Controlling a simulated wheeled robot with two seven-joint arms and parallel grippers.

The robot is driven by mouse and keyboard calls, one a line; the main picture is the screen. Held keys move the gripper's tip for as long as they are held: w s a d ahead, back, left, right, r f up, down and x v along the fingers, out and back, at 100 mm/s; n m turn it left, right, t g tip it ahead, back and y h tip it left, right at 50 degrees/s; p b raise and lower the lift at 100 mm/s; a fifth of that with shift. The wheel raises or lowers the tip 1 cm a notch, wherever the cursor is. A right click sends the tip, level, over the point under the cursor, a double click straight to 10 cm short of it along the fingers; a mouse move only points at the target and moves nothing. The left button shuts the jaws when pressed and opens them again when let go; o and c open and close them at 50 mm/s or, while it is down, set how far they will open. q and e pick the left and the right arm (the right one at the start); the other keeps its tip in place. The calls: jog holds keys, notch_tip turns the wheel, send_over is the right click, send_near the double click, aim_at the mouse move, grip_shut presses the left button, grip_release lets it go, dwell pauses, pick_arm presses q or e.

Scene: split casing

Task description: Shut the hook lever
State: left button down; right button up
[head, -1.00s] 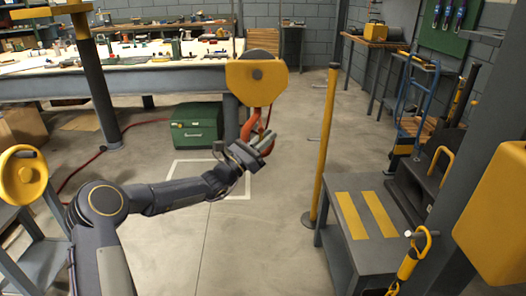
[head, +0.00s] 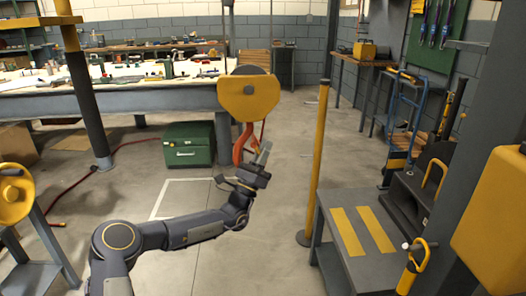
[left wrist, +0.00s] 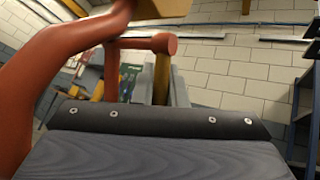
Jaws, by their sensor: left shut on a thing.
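The orange hook (head: 240,148) hangs under a yellow hook block (head: 248,97) in the middle of the head view. My left gripper (head: 264,152) is at the hook's right side, with its fingers pointing up. In the left wrist view the thick curve of the hook (left wrist: 22,85) fills the left side. A thinner orange bar with a round end, seemingly the hook lever (left wrist: 140,44), crosses at the fingertips. The left gripper is shut on it; the exact contact is partly hidden. In the head view the lever is mostly hidden behind the gripper. My right gripper is not in view.
A yellow post (head: 316,160) stands to the right of the hook, beside a grey bench with yellow stripes (head: 340,227). A green box (head: 189,145) and a long workbench (head: 110,95) are behind.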

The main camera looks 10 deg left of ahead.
pick_arm(q)
jog(key=c, duration=1.5)
grip_release()
jog(key=shift+a, duration=0.1)
jog(key=v, duration=0.7)
jog(key=shift+s+f+p, duration=0.25)
jog(key=shift+f+p, duration=0.1)
jog(key=shift+p, duration=0.05)
